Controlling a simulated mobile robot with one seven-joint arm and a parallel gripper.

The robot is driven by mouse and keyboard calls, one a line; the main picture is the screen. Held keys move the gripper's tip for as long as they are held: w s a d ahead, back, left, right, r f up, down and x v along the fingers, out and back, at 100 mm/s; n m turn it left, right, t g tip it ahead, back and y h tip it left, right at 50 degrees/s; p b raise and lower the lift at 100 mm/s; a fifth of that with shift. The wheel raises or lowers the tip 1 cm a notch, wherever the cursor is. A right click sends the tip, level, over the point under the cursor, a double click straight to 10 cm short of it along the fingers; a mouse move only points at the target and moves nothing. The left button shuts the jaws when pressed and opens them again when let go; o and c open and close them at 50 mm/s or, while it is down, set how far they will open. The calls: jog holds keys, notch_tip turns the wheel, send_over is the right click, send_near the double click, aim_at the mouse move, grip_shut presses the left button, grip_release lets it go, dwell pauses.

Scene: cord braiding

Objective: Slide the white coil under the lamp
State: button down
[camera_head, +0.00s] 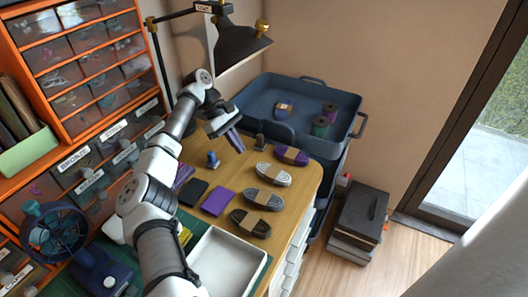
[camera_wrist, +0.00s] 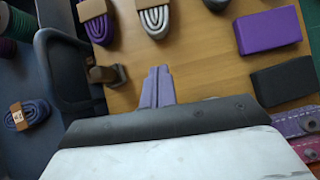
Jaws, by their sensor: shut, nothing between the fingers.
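The white coil (camera_head: 273,174), tied with a tan paper band, lies on the wooden table between the purple coil and a grey coil. It also shows at the top of the wrist view (camera_wrist: 153,20), partly cut off. The black lamp (camera_head: 240,42) with brass fittings hangs over the back of the table on a jointed arm. My gripper (camera_head: 239,146) is beneath and in front of the lamp, above the table, with its purple fingers pointing down. In the wrist view the fingers (camera_wrist: 158,70) are together and empty, apart from the white coil.
A purple coil (camera_head: 291,155), a grey coil (camera_head: 263,199) and a dark coil (camera_head: 250,222) line the table's right side. A purple block (camera_head: 218,201), black block (camera_head: 193,193) and blue stamp-like item (camera_head: 212,160) stand nearby.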

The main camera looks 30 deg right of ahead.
jog(key=p, duration=0.5)
send_near(277, 172)
jog(key=s+f, duration=0.1)
jog(key=s+d+f, duration=0.2)
jog(key=s, duration=0.1)
jog(key=shift+f, duration=0.3)
jog(key=shift+w+f+p, duration=0.1)
jog(key=shift+f+p, duration=0.2)
jog(key=shift+p, duration=0.1)
jog(key=shift+f+b, duration=0.75)
jog(key=shift+b, duration=0.3)
